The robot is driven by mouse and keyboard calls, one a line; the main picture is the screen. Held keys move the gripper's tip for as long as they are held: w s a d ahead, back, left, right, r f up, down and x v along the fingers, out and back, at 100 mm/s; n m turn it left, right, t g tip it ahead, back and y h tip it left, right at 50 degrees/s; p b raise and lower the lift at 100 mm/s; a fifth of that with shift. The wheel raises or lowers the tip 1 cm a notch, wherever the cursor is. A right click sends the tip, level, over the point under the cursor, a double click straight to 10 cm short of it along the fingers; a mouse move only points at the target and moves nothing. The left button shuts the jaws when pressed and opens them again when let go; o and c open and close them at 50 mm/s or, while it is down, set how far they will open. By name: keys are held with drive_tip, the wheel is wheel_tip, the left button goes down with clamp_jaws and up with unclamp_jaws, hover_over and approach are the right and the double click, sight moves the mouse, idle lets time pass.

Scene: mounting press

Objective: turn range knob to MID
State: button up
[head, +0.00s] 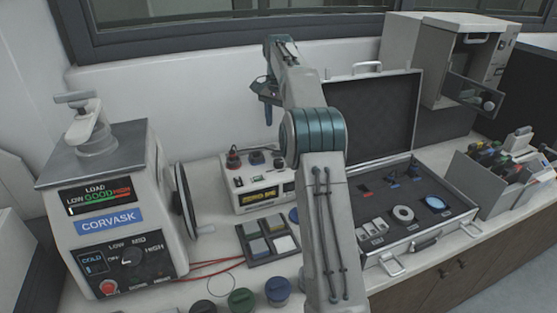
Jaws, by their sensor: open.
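The mounting press (170,235), labelled CORVASK, stands at the left of the bench. Its range knob (132,257) is a dark round dial low on the front panel, with LOW, MID and HIGH marked in an arc above it. The knob is too small for me to tell surely where its pointer stands. My gripper (268,118) is open and empty, raised in front of the back wall, far up and to the right of the knob and touching nothing.
A white meter box (258,203) and a tray of square pieces (252,258) stand right of the press. Red cables (205,264) and several round caps (240,298) lie in front. An open case (457,222) is at the right. The space before the knob looks clear.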

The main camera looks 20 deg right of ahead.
sight(279, 161)
wheel_tip(279, 161, down, 14)
drive_tip(key=shift+r+b, duration=0.25)
drive_tip(key=shift+b, duration=0.3)
drive_tip(key=c, duration=1)
